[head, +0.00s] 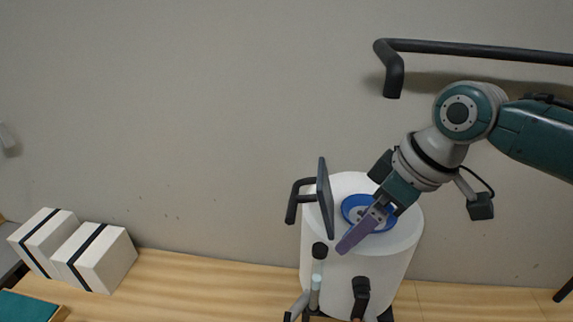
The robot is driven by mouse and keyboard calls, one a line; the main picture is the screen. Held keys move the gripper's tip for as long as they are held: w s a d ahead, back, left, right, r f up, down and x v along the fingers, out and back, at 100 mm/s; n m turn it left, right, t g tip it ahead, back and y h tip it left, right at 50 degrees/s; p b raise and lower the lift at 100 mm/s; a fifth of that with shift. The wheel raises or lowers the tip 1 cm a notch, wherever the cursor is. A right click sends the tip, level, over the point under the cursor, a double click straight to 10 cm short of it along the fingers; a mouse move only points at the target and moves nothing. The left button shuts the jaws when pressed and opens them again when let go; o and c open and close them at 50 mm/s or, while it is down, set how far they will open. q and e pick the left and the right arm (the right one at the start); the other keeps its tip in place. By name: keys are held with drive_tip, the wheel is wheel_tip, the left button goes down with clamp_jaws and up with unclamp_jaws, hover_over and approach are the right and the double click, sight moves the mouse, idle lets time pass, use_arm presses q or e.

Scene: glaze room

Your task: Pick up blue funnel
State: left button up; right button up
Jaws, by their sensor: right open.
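The blue funnel (352,203) shows as a round blue rim with a paler middle on top of a white cylinder (345,263). My right gripper (362,229), with purple fingers, comes in from the upper right and points down to the left. It is open, with its fingers in front of the funnel and covering part of it. I cannot tell whether the fingers touch the funnel. My left gripper is not in view.
A dark upright panel with a handle (325,197) stands just left of the funnel. Slim fittings (317,283) rise in front of the cylinder. White boxes with black bands (105,262) stand at the left. The wooden surface (215,285) between is clear. A black rail (480,50) is on the wall.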

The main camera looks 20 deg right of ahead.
drive_tip(key=shift+w+a+f, duration=0.1)
drive_tip(key=shift+f, duration=0.15)
drive_tip(key=shift+c, duration=0.2)
clamp_jaws()
idle(0.5)
